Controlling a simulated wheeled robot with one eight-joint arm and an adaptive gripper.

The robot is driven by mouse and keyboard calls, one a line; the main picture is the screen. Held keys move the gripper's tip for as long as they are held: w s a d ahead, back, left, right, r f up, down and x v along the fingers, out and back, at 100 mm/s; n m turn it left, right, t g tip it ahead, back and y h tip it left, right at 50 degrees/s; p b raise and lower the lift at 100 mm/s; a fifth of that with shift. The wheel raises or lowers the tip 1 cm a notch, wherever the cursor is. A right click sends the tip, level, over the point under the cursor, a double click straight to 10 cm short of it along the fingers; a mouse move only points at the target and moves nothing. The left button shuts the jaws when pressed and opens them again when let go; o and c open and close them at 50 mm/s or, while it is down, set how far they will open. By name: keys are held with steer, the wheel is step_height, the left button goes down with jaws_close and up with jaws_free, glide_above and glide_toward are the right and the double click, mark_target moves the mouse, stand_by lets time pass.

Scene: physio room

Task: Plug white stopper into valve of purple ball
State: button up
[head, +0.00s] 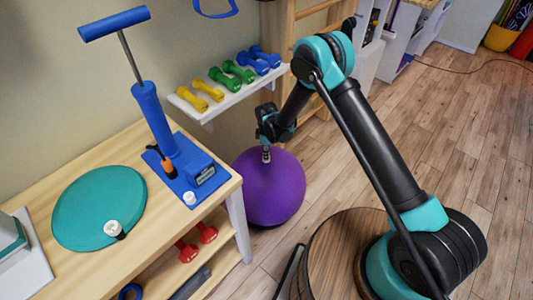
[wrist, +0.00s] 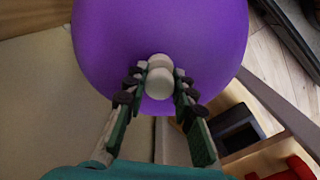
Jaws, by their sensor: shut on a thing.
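The purple ball (head: 268,187) rests on the floor beside the wooden table and fills the top of the wrist view (wrist: 110,35). My gripper (head: 266,153) points down at the upper part of the ball. In the wrist view its fingers (wrist: 160,88) are shut on the white stopper (wrist: 159,86), a small round piece against the ball's purple surface. A second pale round part touches it just above in that view; I cannot tell whether it is the stopper's other end or the valve. The valve opening is hidden, and the stopper's depth cannot be told.
A blue hand pump (head: 160,130) stands on the table (head: 85,170), with a small white piece (head: 189,198) on its base. A teal disc (head: 95,200) holds a white-and-black piece (head: 114,229). Dumbbells line a white shelf (head: 225,98) behind the ball.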

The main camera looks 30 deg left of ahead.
steer(key=shift+s+d+f, duration=0.1)
steer(key=shift+f, duration=0.2)
steer(key=shift+c, duration=0.5)
steer(key=o, duration=1.2)
steer(key=shift+f, duration=0.1)
steer(key=shift+o, duration=0.2)
steer(key=shift+r, duration=0.2)
steer(key=shift+c, duration=0.4)
steer(key=shift+r, duration=3.45)
